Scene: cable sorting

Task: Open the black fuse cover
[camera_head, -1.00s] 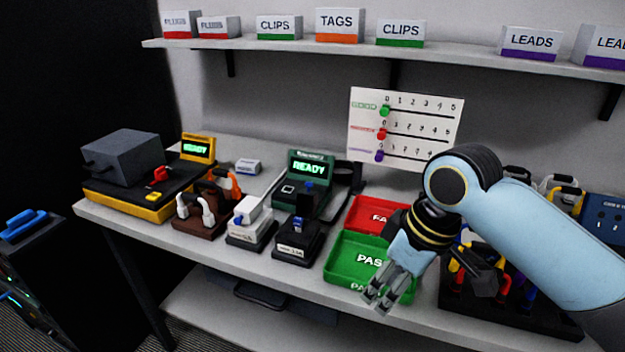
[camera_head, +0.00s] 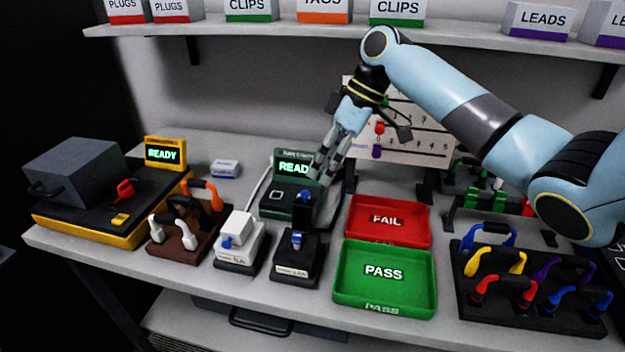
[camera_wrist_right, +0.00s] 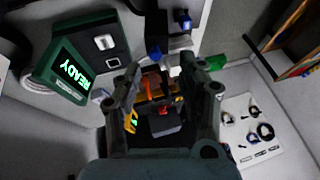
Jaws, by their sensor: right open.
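A black fuse holder (camera_head: 297,264) with a pale label and a blue part stands at the front middle of the bench in the head view. A dark upright piece (camera_head: 303,213) with blue on it rises at its back; I cannot tell whether this is its cover or how far it is raised. My right gripper (camera_head: 324,174) is open and empty, above and behind the holder, by the green tester (camera_head: 287,203). In the right wrist view the open fingers (camera_wrist_right: 162,76) frame distant dark and orange things. My left gripper is not in view.
A white fuse holder (camera_head: 238,250) stands left of the black one. Green PASS (camera_head: 385,308) and red FAIL (camera_head: 388,239) trays lie to the right. A lead rack (camera_head: 530,315) is at the far right. A shelf (camera_head: 300,31) runs above.

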